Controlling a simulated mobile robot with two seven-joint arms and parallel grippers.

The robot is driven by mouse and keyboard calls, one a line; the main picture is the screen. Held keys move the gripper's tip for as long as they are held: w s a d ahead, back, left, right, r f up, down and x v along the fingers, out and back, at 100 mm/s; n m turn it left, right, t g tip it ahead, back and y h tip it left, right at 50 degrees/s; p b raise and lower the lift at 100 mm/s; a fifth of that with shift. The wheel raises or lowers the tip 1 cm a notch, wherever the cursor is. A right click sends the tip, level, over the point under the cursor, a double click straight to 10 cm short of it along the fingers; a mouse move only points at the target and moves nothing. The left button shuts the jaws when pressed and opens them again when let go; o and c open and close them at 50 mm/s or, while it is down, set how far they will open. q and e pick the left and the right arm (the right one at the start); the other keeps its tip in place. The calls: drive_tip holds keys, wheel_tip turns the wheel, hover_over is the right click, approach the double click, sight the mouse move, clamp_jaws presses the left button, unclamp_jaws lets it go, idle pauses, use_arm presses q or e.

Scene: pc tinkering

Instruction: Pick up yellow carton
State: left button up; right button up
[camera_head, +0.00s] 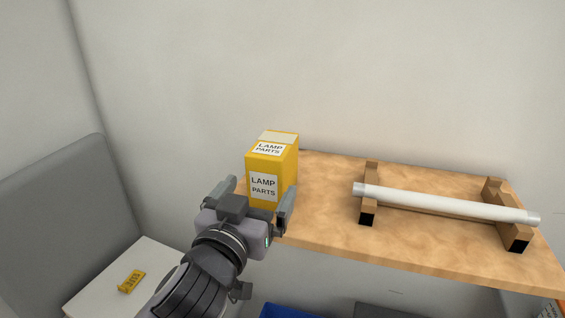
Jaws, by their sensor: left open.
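The yellow carton (271,168) stands upright at the left end of a wooden shelf (326,222). It carries white "LAMP PARTS" labels on its front and top. My left gripper (257,202) is open in front of the carton, with one finger at its left side and one at its right. The lower part of the carton is hidden behind the gripper. I cannot tell whether the fingers touch it. My right gripper is not in view.
A white tube (445,205) lies across two wooden supports (367,194) on the right of the shelf. A white surface (98,273) at lower left holds a small yellow item (131,281). A grey panel (70,215) stands left. A blue object (286,311) is below the shelf.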

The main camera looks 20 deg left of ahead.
sight(263, 180)
use_arm(q)
drive_tip(key=shift+w+r+p, duration=0.2)
drive_tip(key=shift+w+p, duration=0.1)
drive_tip(key=shift+w, duration=0.7)
drive_tip(key=w+p, duration=0.1)
drive_tip(key=w, duration=0.2)
drive_tip(key=shift+w+r, duration=0.1)
drive_tip(key=shift+w, duration=0.6)
drive_tip(key=c, duration=1.2)
